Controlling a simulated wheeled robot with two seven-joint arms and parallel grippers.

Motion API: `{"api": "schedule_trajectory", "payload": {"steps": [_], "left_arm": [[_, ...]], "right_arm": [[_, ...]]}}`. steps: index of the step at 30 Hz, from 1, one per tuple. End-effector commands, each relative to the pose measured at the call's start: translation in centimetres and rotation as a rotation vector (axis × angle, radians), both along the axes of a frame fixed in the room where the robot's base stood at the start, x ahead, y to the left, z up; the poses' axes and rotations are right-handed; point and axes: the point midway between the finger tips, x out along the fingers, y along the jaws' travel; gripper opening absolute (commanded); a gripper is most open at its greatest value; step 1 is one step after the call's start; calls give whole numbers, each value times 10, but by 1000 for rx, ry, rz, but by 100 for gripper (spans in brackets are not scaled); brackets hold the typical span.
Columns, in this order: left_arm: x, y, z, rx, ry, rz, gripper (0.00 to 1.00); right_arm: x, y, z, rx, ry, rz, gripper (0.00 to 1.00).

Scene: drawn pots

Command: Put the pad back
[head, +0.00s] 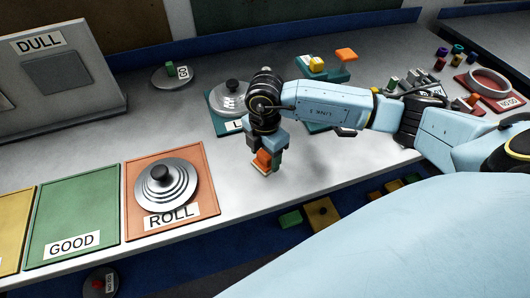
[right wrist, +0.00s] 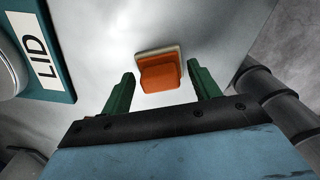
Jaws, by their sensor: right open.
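A small orange block on a pale, thin base, which looks like the pad (right wrist: 160,74), rests on the grey bench. In the head view the orange block (head: 262,159) shows just under my right gripper (head: 268,165). In the right wrist view my right gripper (right wrist: 160,92) is open, with its green fingers on either side of the block and a gap on each side. The fingers do not appear to touch it. A teal stand (head: 338,76) at the back carries a yellow block (head: 316,63) and an orange piece (head: 346,54). My left gripper is not in view.
A teal LID mat (head: 223,127) with a silver lid (head: 232,98) lies left of my right gripper. An orange ROLL mat (head: 204,209) holds a stepped metal disc (head: 165,186). The green GOOD mat (head: 75,215) is empty. A DULL panel (head: 50,75) stands far left.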

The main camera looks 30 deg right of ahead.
Motion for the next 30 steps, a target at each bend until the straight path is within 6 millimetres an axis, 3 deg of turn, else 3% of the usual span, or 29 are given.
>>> {"api": "schedule_trajectory", "payload": {"steps": [5,12,18,24,30], "left_arm": [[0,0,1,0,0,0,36],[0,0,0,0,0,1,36],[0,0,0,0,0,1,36],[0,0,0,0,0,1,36],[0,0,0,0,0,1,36]], "right_arm": [[1,0,22,1,-5,0,61],[1,0,75,1,-6,0,61],[1,0,108,1,-4,0,61],[0,0,122,0,-1,0,61],[0,0,123,0,0,0,61]]}}
